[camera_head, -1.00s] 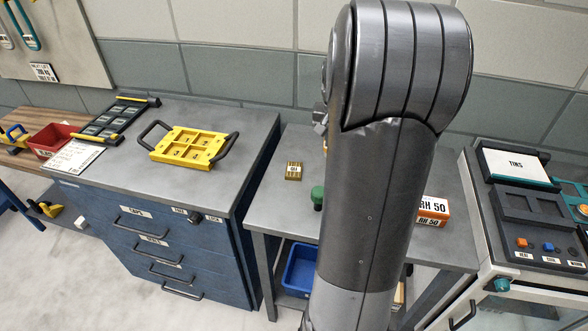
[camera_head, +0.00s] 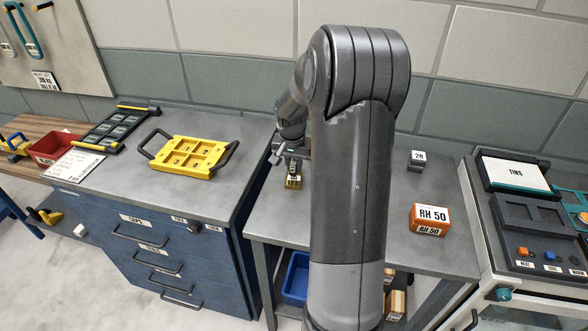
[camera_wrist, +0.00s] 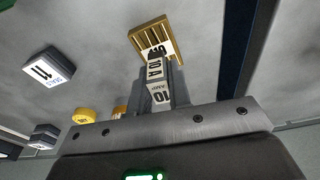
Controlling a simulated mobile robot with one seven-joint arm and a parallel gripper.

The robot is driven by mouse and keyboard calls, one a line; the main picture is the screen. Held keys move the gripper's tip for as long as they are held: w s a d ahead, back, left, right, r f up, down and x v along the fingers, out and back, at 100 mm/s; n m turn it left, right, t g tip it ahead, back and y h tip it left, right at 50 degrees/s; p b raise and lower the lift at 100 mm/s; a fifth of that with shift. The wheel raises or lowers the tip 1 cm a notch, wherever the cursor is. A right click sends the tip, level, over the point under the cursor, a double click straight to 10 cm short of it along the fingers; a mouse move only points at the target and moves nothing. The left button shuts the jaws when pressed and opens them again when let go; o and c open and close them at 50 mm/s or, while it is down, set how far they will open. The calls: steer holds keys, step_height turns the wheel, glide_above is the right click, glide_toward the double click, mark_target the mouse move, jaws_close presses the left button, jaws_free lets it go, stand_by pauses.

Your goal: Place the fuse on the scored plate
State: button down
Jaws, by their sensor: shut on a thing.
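My gripper (camera_wrist: 166,88) is shut on the fuse (camera_wrist: 155,70), a grey-white block marked 10 A in the wrist view. The scored plate (camera_wrist: 140,38), brass-coloured with parallel grooves and a partly covered label, lies just beyond the fuse's far end. In the head view the plate (camera_head: 292,184) lies on the middle bench near its left side, with my gripper (camera_head: 293,162) right at it from behind. The fuse is small and dark there. I cannot tell whether the fuse touches the plate or is just above it.
On the middle bench, a grey block marked 28 (camera_head: 416,160) and an orange RH 50 box (camera_head: 430,220) stand right of my arm. A yellow tray (camera_head: 160,157) lies on the left cabinet.

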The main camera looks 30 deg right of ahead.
steer(key=shift+f, duration=0.9)
steer(key=c, duration=1.3)
jaws_free()
steer(key=shift+f, duration=0.15)
steer(key=shift+c, duration=0.2)
